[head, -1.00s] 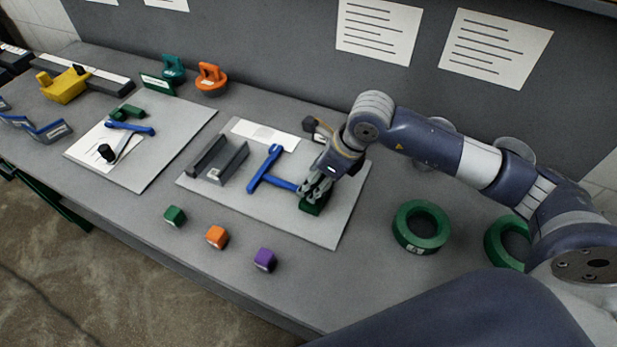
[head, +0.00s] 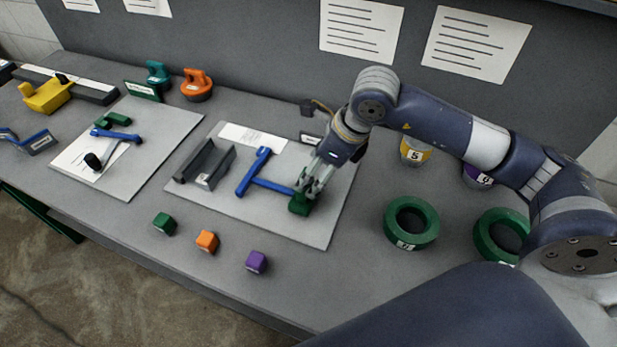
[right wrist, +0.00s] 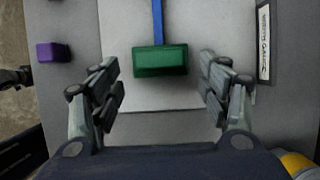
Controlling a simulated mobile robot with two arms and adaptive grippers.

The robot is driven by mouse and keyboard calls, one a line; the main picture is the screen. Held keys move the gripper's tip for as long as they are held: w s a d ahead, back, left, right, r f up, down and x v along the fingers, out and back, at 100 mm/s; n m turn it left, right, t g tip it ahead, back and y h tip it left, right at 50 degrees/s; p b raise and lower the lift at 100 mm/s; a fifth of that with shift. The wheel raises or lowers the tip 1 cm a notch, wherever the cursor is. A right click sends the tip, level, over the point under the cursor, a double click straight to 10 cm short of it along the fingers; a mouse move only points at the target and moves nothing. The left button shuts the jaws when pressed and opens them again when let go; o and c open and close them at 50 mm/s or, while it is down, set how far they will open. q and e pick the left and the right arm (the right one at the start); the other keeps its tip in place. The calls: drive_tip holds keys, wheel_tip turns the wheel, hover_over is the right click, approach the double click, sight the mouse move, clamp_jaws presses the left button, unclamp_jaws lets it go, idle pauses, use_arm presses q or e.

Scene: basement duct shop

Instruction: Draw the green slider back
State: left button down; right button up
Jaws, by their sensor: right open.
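The green slider (head: 299,204) is a green block at the near end of a blue bar (head: 270,184) on the right-hand grey board (head: 275,230). In the right wrist view the green slider (right wrist: 160,61) lies just beyond the fingertips, centred between them. My right gripper (head: 310,187) is open over the slider; in the wrist view its fingers (right wrist: 160,85) stand apart with a gap to the block on each side. A dark jointed shape (right wrist: 14,77) at the wrist view's left edge may be my left gripper; its jaws cannot be made out.
A grey channel (head: 205,165) stands left of the blue bar. Green, orange and purple cubes (head: 257,262) lie along the front. Green rings (head: 411,222) sit to the right. Another board (head: 150,165) holds a similar blue and green piece. A label plate (right wrist: 264,42) lies right of the slider.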

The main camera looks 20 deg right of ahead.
drive_tip(key=v, duration=0.6)
drive_tip(key=shift+r, duration=0.4)
drive_tip(key=shift+s+d+f, duration=0.1)
drive_tip(key=shift+s, duration=0.1)
